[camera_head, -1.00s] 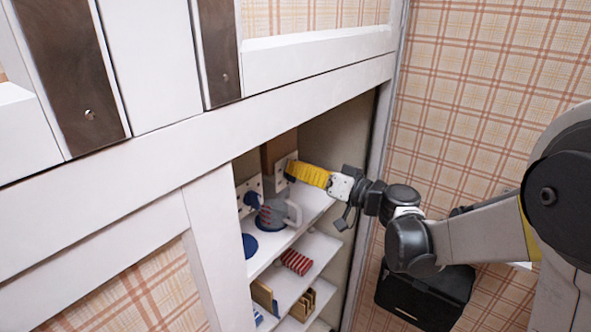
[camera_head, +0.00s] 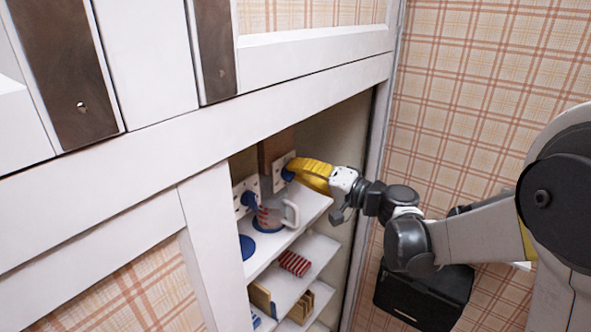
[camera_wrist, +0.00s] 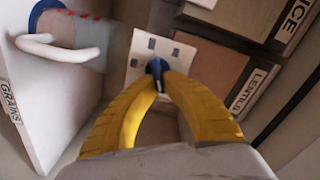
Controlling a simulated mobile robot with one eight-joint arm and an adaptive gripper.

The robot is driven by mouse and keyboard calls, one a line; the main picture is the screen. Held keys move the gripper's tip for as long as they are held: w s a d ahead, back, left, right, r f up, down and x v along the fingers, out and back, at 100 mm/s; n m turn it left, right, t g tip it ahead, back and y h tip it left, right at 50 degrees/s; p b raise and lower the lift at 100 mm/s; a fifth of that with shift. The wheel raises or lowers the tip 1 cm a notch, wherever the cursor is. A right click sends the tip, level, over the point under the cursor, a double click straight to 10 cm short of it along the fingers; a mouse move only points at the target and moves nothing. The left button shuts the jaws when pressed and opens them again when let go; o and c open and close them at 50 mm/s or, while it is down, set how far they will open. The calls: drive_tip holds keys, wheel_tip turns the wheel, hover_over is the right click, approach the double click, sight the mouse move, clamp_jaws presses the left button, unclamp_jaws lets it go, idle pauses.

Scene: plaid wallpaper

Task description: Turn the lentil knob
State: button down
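The lentil knob is a small blue knob on a white plate (camera_wrist: 185,55), which has several dark square marks. In the wrist view the knob (camera_wrist: 156,66) sits between my yellow fingertips, and a LENTILS label (camera_wrist: 250,90) is just right of the plate. My gripper (camera_wrist: 160,78) has its two bowed fingers closed in on the knob from both sides. In the head view my gripper (camera_head: 291,168) reaches into the cabinet at this plate (camera_head: 279,178). The fingers cover part of the knob there.
A second white plate (camera_head: 239,187) with a blue knob is to the left. A grey pitcher with a white handle (camera_head: 292,214) stands close below on the upper shelf (camera_head: 262,263). The cabinet's side edge (camera_head: 382,120) is right of my wrist. Lower shelves hold a red-striped item (camera_head: 294,263).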

idle(0.3)
drive_tip(key=c, duration=1.5)
unclamp_jaws()
drive_tip(key=shift+a, duration=0.1)
drive_tip(key=v, duration=1.2)
